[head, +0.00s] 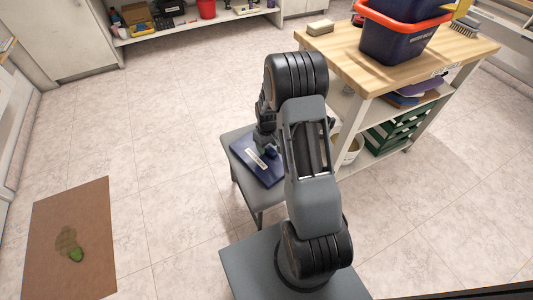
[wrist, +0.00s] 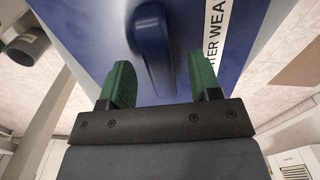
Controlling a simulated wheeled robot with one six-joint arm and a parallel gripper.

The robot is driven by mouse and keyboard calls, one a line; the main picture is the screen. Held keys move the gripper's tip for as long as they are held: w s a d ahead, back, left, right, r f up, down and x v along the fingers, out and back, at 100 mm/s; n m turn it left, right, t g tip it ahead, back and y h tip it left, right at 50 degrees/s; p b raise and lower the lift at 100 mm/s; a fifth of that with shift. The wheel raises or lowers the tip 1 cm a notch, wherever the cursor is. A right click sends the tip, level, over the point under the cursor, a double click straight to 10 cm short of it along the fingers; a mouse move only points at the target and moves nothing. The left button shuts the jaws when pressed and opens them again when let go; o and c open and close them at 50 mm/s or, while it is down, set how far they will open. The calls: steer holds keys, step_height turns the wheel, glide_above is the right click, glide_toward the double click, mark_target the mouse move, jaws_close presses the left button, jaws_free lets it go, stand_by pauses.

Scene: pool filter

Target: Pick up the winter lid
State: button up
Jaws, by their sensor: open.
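The winter lid is a flat dark blue panel (head: 263,174) with a white label, lying on a small grey table (head: 235,136) in the head view. In the wrist view the blue lid (wrist: 100,52) fills the upper middle. Its raised bar handle (wrist: 153,45) runs away from my gripper, and the label partly reads "TER WEA". My gripper (wrist: 162,80) is open, with one green finger on each side of the handle's near end. I cannot tell whether the fingers touch the lid. In the head view my arm hides part of the lid and most of the gripper.
A wooden workbench (head: 345,53) at the right holds a blue bin with an orange rim (head: 395,35). A brown mat (head: 85,215) with a green patch lies at the left. The tiled floor (head: 155,130) between is clear.

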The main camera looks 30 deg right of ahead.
steer(key=shift+f, duration=0.75)
steer(key=shift+r, duration=0.1)
jaws_close()
